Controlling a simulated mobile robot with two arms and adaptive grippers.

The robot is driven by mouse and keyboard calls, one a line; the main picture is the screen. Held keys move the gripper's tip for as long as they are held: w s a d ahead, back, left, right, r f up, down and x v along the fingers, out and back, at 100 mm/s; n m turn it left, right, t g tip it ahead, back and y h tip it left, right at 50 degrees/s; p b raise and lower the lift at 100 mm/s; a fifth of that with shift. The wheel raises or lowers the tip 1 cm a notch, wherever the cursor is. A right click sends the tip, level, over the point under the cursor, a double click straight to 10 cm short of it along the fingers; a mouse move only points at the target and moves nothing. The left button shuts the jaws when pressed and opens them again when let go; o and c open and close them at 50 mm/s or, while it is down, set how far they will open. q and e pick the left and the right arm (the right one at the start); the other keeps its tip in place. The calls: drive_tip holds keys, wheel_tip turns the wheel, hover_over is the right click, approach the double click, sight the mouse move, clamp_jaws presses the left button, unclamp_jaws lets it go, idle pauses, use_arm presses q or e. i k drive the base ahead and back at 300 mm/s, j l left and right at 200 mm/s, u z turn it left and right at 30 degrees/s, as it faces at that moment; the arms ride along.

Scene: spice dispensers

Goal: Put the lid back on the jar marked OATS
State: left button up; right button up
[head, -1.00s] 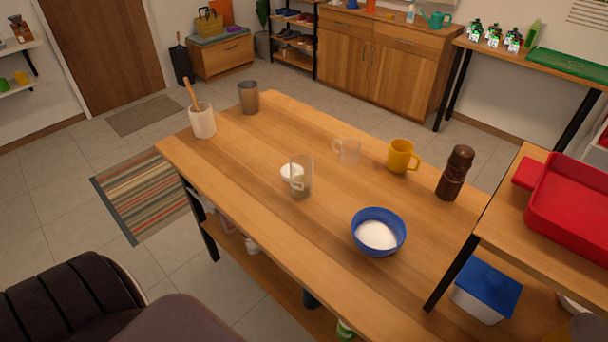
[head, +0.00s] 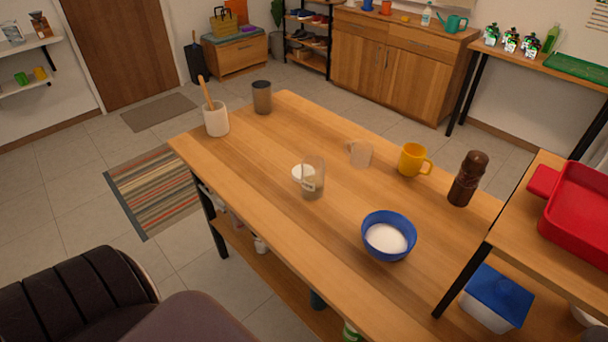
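A clear glass jar (head: 313,180) stands upright and open on the middle of the wooden table (head: 250,160). Something greyish shows low inside it or on its side, and I cannot read any marking. A small white round thing, perhaps a lid (head: 299,172), lies on the table just behind and left of the jar, partly hidden by it. Neither of my grippers is in view.
A blue bowl of white powder (head: 388,236), a clear cup (head: 361,153), a yellow mug (head: 412,160) and a brown grinder (head: 467,179) stand right of the jar. A white crock (head: 215,120) and brown tumbler (head: 262,97) stand far left. The table's left-middle is clear.

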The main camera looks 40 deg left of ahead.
sight(313, 166)
drive_tip(key=j+z, duration=0.2)
drive_tip(key=j, duration=1.9)
